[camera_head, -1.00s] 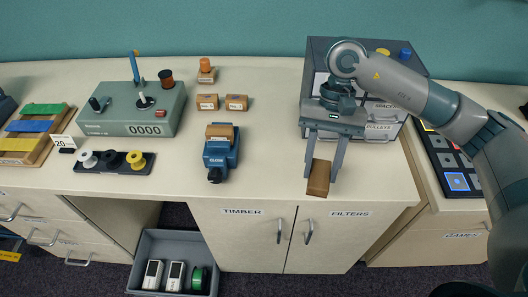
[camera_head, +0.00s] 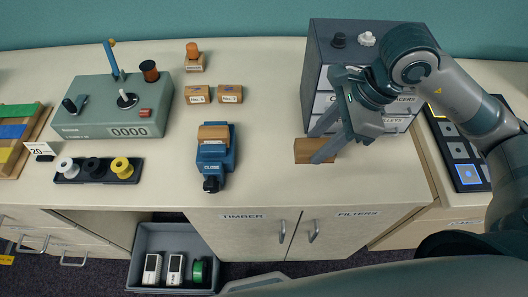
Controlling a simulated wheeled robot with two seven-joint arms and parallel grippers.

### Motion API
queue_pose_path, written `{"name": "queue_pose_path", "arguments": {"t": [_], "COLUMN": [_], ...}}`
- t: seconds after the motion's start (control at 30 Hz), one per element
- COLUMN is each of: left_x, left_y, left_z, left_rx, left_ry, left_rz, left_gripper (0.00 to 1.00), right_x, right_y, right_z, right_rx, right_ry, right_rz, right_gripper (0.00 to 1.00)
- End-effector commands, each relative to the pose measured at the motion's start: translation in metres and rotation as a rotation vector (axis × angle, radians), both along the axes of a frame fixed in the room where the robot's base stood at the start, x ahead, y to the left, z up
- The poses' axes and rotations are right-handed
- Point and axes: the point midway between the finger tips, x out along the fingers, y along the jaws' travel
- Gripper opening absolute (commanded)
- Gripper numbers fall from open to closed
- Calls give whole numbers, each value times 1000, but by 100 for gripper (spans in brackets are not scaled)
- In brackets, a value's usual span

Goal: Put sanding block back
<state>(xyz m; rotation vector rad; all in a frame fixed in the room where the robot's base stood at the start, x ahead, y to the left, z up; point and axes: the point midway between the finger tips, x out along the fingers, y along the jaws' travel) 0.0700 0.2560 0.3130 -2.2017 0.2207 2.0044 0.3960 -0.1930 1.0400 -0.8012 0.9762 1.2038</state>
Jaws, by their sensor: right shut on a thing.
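A brown block (camera_head: 304,152), which looks like the sanding block, is between the fingers of my right gripper (camera_head: 317,143). The gripper is shut on it and tilted, reaching down and left from the upper right. The block's long side runs left to right, just in front of the grey drawer cabinet (camera_head: 322,50). One finger hides part of the block. I cannot tell whether the block touches the tabletop. My left gripper is not in view.
A blue clamp-like device (camera_head: 214,165) with a brown piece stands left of the block. Two small labelled brown blocks (camera_head: 198,94) and a green counter box (camera_head: 105,105) are further left. The tabletop (camera_head: 265,125) between is clear. A grey bin (camera_head: 150,240) is below.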

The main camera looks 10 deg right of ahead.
Motion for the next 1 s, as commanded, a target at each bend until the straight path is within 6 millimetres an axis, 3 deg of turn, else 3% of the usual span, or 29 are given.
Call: {"name": "queue_pose_path", "arguments": {"t": [0.47,0.7,0.8,0.83,0.9,1.0], "left_x": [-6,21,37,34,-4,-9], "left_y": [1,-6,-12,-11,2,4], "left_z": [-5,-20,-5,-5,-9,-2], "left_rx": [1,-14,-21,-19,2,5], "left_ry": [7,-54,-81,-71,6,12], "left_rz": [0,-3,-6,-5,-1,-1], "left_gripper": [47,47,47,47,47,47], "right_x": [2,15,22,24,30,41], "right_y": [3,19,28,31,38,52], "right_z": [-4,-18,-18,-21,-27,-36], "right_rx": [0,2,2,2,1,3], "right_ry": [0,-2,4,5,5,6], "right_rz": [-5,-4,-5,-4,-3,-4], "right_gripper": [16,16,16,16,16,16]}}
